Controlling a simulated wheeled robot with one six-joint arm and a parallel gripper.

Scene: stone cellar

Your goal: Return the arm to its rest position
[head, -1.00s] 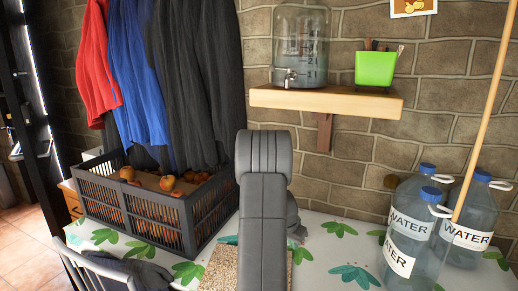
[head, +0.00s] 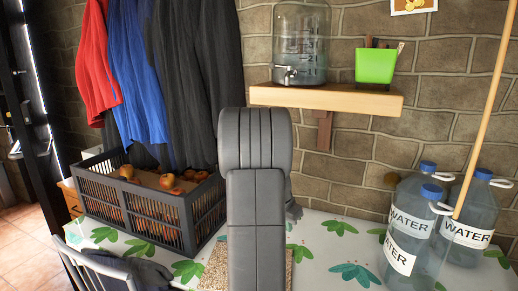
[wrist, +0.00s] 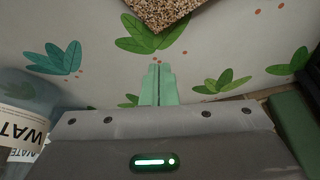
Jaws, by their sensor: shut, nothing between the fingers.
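My arm (head: 256,190) stands upright in the middle of the head view and hides most of what is behind it. My gripper shows in the wrist view (wrist: 158,84), its two pale green fingers together with nothing between them. It is over the leaf-print tablecloth (wrist: 100,20), with the speckled brown mat (wrist: 160,12) beyond the fingertips.
A black crate (head: 148,222) of fruit stands left on the table, under hanging clothes (head: 190,80). Several water bottles (head: 405,225) stand right, near a pole (head: 485,105). A wall shelf (head: 330,97) holds a glass dispenser (head: 300,45) and green pot (head: 375,66). A chair (head: 110,270) is front left.

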